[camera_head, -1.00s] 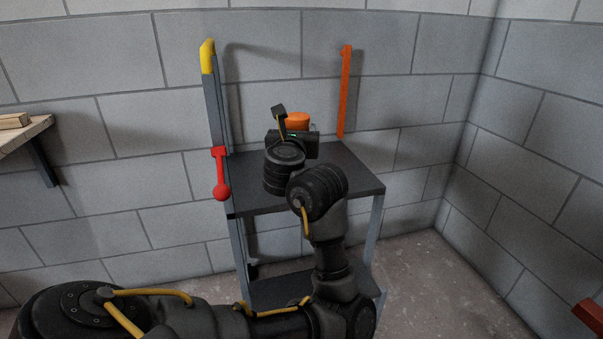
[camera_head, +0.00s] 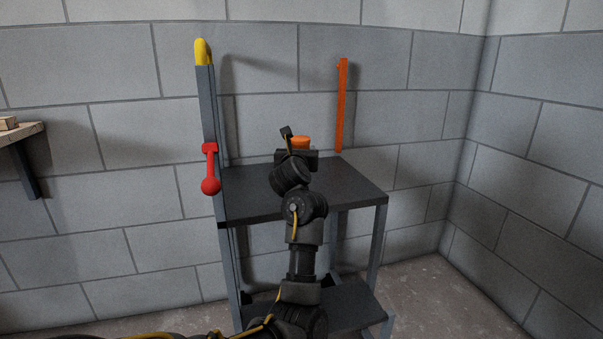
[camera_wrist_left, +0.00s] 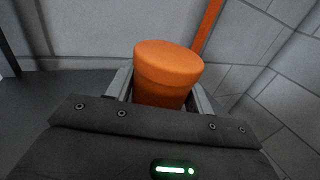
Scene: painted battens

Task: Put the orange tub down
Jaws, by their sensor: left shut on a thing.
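The orange tub (camera_head: 300,142) shows just past my left gripper (camera_head: 299,152) in the head view, over the far part of the dark cart top (camera_head: 345,187). In the left wrist view the tub (camera_wrist_left: 167,75) stands upright between the two fingers of my left gripper (camera_wrist_left: 160,88), which are shut on it. My wrist hides the tub's lower part in both views, so I cannot tell whether its base touches the cart top. My right gripper is not in view.
A red lever (camera_head: 210,170) hangs by the cart's left post, which has a yellow top (camera_head: 202,52). An orange upright batten (camera_head: 342,105) stands at the back. A block wall is close behind. The cart top's right side is clear. A wooden shelf (camera_head: 22,132) is at far left.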

